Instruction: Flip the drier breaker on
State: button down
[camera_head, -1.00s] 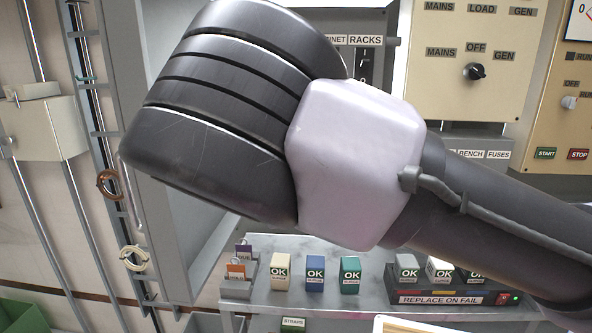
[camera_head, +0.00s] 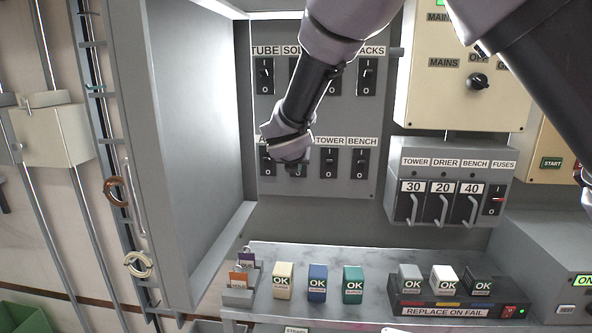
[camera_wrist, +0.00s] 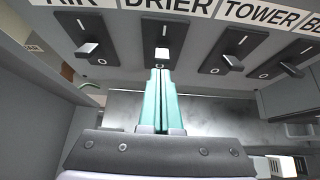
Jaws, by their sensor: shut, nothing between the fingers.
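The drier breaker (camera_wrist: 162,50) is a black rocker plate with a pale-fronted lever under the DRIER label in the wrist view. Its "I" mark is above the lever and its "O" mark below. My gripper (camera_wrist: 160,72) has its teal fingers shut together and empty, with the tips just under the lever; I cannot tell if they touch. In the head view my gripper (camera_head: 298,166) is at the lower breaker row, between the air and tower breakers, and my arm hides most of the drier breaker. The lever's exact position is hard to tell.
The tower breaker (camera_wrist: 232,62) and air breaker (camera_wrist: 88,48) flank the drier one closely. The open cabinet door (camera_head: 185,150) stands at the left. A fuse box (camera_head: 450,170) with pull handles is at the right. Relay blocks stand on the shelf (camera_head: 375,262) below.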

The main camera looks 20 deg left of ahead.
jog(key=shift+r, duration=0.75)
jog(key=shift+r, duration=0.1)
